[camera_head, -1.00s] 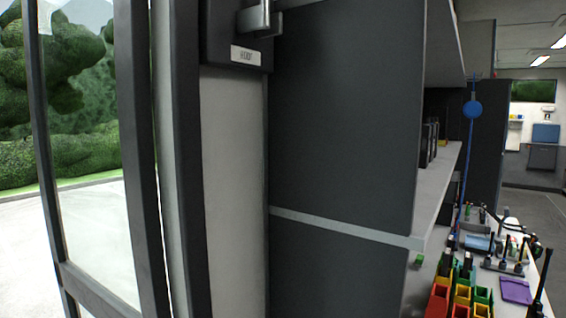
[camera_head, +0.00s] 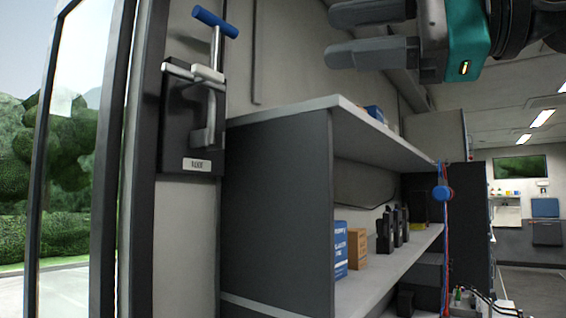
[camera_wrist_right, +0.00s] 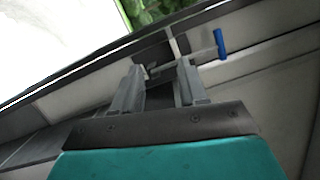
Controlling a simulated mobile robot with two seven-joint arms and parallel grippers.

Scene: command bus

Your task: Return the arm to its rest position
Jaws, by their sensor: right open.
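My right gripper (camera_head: 372,33) is at the top of the head view, its two grey fingers pointing left. The fingers are apart with nothing between them. In the right wrist view the gripper (camera_wrist_right: 160,78) also shows open and empty. A labelled black wall latch (camera_head: 192,120) with a lever and a blue-ended handle (camera_head: 215,22) is on the wall to the left of the gripper, clear of the fingers. The blue handle also shows in the right wrist view (camera_wrist_right: 220,44), beyond the fingertips. My left gripper is not in view.
A dark shelf unit (camera_head: 275,200) stands below the gripper, with a blue box (camera_head: 341,250), an orange-brown box (camera_head: 357,247) and several black radios on its shelf. A framed glass door or window (camera_head: 75,150) is at the left. An open aisle (camera_head: 530,285) is at the right.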

